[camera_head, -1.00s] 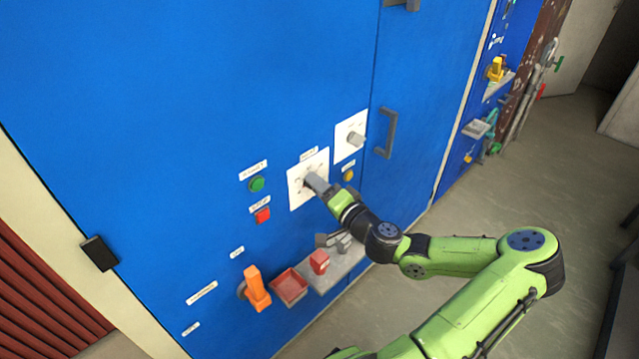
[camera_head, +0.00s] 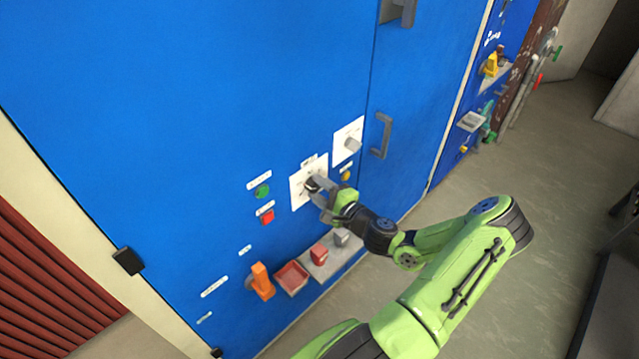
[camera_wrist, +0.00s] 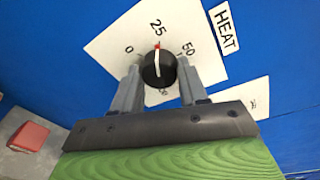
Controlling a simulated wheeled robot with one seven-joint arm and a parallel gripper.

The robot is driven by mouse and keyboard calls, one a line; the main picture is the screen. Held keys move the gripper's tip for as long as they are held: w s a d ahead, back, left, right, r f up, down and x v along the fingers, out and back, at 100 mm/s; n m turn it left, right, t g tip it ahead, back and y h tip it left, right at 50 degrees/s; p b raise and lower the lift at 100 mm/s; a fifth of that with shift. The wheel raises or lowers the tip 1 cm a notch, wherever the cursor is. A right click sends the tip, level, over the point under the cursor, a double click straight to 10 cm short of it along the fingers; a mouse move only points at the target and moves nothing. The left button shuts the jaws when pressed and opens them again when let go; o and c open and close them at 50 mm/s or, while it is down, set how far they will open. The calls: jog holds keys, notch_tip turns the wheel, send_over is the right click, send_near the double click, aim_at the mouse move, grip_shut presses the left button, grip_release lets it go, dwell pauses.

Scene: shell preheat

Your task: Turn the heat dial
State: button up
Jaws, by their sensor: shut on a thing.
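The heat dial (camera_wrist: 158,70) is a round black knob on a white plate (camera_wrist: 110,50) marked 0, 25 and 50, beside a HEAT label (camera_wrist: 224,28). Its white line points up, close to the red mark below the 25. My gripper (camera_wrist: 160,82) has one grey finger on each side of the knob and is shut on it. In the head view my gripper (camera_head: 318,191) reaches the dial plate (camera_head: 300,190) on the blue panel, and its fingers partly cover the dial (camera_head: 311,184).
A second white plate with a grey knob (camera_head: 352,144) sits to the upper right. A green button (camera_head: 263,191), a red button (camera_head: 267,217) and an orange handle (camera_head: 261,280) are at left. Below is a shelf with a red tray (camera_head: 291,278). A door handle (camera_head: 382,136) stands out at right.

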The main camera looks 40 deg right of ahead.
jog(key=shift+m+p, duration=0.3)
jog(key=shift+m, duration=0.1)
jog(key=o, duration=1.1)
jog(key=shift+c, duration=0.2)
jog(key=s+r, duration=0.1)
jog(key=s, duration=1.4)
jog(key=shift+s+a+r, duration=0.25)
jog(key=shift+s+r, duration=0.05)
jog(key=shift+s, duration=0.05)
